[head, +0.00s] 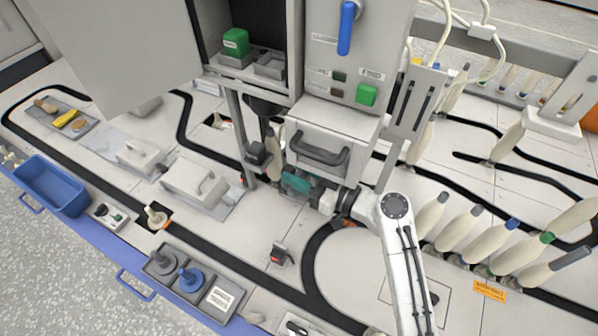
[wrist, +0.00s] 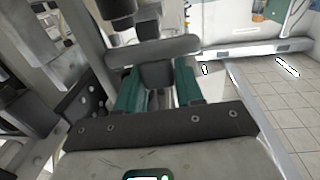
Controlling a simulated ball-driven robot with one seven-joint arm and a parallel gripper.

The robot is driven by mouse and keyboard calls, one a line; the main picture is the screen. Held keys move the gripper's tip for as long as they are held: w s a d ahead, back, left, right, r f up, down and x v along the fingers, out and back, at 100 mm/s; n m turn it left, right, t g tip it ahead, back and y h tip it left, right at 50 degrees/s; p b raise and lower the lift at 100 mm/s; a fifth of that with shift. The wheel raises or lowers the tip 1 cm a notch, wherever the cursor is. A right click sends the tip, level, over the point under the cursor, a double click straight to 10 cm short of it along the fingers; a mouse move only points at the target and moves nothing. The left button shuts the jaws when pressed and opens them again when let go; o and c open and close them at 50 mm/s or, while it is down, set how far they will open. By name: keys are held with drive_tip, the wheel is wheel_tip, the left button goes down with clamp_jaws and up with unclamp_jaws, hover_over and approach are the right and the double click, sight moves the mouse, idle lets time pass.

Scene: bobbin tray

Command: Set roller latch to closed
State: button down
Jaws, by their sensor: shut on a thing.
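My gripper (head: 286,181) has teal fingers and reaches in from the right, below the machine's front. In the wrist view its fingers (wrist: 158,92) are closed around the stem of a dark grey T-shaped lever (wrist: 152,49), which I take to be the roller latch. The lever's crossbar lies across, just beyond the fingertips. In the head view, a dark grey block (head: 258,153) beside the upright post, just left of the gripper, seems to be part of the latch. The fingers hide the held stem there, and I cannot tell the latch's setting.
A drawer with a dark handle (head: 318,150) sits just above my gripper. A grey post (head: 240,130) stands to the left. Pale bobbins (head: 458,228) line the right side.

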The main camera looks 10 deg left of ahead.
drive_tip(key=shift+a+t, duration=0.1)
drive_tip(key=shift+t, duration=0.2)
drive_tip(key=shift+a+m+t+h+p, duration=0.3)
drive_tip(key=shift+m+t+h+p, duration=0.15)
drive_tip(key=shift+m+t+h, duration=0.6)
drive_tip(key=w+m+t+h+p, duration=0.1)
drive_tip(key=m+t+h+p, duration=0.1)
drive_tip(key=m+h, duration=0.3)
drive_tip(key=w+m+t+h+p, duration=0.1)
drive_tip(key=m+t+h+p, duration=0.1)
drive_tip(key=m+h+p, duration=0.3)
drive_tip(key=w+m+t+h+p, duration=0.2)
drive_tip(key=m+h+p, duration=0.2)
drive_tip(key=h, duration=0.6)
drive_tip(key=shift+a+m+t+h, duration=0.25)
drive_tip(key=shift+a+m+t, duration=0.1)
drive_tip(key=shift+m, duration=0.2)
drive_tip(key=shift+w+d+r+h, duration=0.1)
drive_tip(key=shift+r+h, duration=0.05)
drive_tip(key=shift+h, duration=0.15)
